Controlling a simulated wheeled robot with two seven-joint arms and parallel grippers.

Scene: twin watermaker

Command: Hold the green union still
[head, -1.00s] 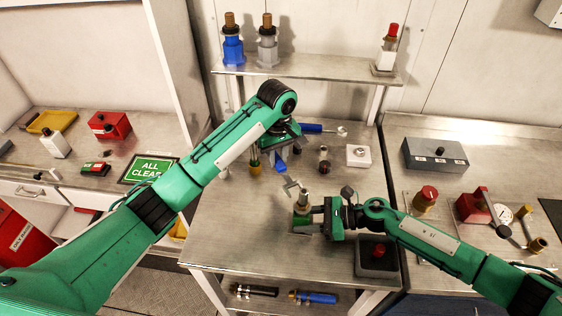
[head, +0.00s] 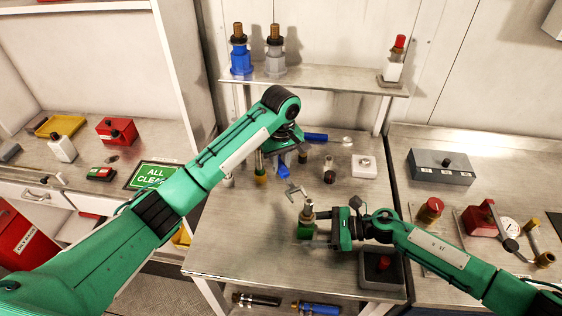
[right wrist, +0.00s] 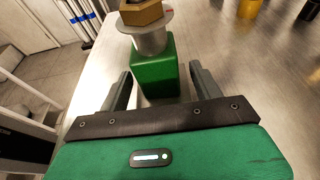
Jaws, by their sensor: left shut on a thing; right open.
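The green union (head: 305,230) stands upright on the front middle of the bench. In the right wrist view its green block (right wrist: 155,68) has a brass hex nut (right wrist: 142,12) and a pale collar on top. My right gripper (head: 318,230) is open, with one finger on each side of the green block. In the right wrist view the fingers (right wrist: 158,88) stand apart from it, with gaps visible. My left gripper (head: 284,168) is shut on what looks like a blue-handled spanner. Its grey open head (head: 295,190) points toward the union, above and behind it. The grip itself is partly hidden.
A grey box with a red button (head: 378,272) stands right of the union, below my right arm. Small fittings (head: 329,170), a white block (head: 364,166) and another blue tool (head: 315,137) lie farther back. The bench left of the union is clear.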

